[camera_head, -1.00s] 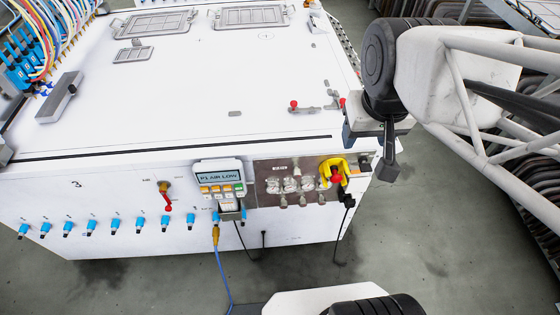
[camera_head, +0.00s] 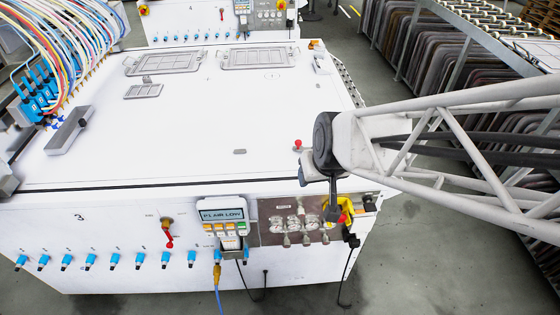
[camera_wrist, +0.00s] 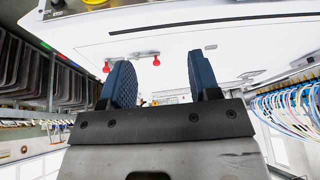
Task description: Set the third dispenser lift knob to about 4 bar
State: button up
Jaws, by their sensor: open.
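A grey panel (camera_head: 267,237) on the front of the white machine carries several small round gauges (camera_head: 293,223) with small metal knobs (camera_head: 306,240) at and below them. Labels and readings are too small to read, so I cannot tell which knob is the third dispenser lift knob or its pressure. My gripper (camera_head: 332,212) hangs over the panel's right end, beside the yellow-backed red button, and hides part of that area. In the wrist view my gripper (camera_wrist: 163,78) has its two dark blue fingers apart with nothing between them. The gauge panel is not recognisable there.
A display (camera_head: 221,214) reading "P1 AIR LOW" sits left of the panel. A red-handled valve (camera_head: 168,232) and a row of blue fittings (camera_head: 113,261) lie farther left. A yellow-backed red button (camera_head: 343,218) is at the right. Cables hang below. The white top (camera_head: 190,125) is largely bare.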

jog(key=n+t, duration=0.1)
jog(key=t, duration=0.1)
send_over(287, 247)
jog(key=s, duration=0.2)
notch_tip(287, 247, down, 10)
jog(key=a+f+t, duration=0.1)
jog(key=f, duration=0.6)
jog(key=a+f+n+t+h, duration=0.1)
jog(key=a+f+t, duration=0.1)
jog(key=f, duration=0.6)
jog(key=a+f+n+t+h, duration=0.1)
jog(key=a+f, duration=0.1)
jog(key=f, duration=0.6)
jog(key=shift+a+f+t, duration=0.1)
jog(key=shift+a+t, duration=0.1)
jog(key=shift+t, duration=0.2)
jog(key=s+d+f+n+t+h, duration=0.3)
jog(key=s+f+h, duration=0.1)
jog(key=f, duration=0.5)
jog(key=shift+s+f, duration=0.15)
jog(key=shift+s, duration=0.15)
jog(key=shift+w+d, duration=0.15)
jog(key=shift+x, duration=3.75)
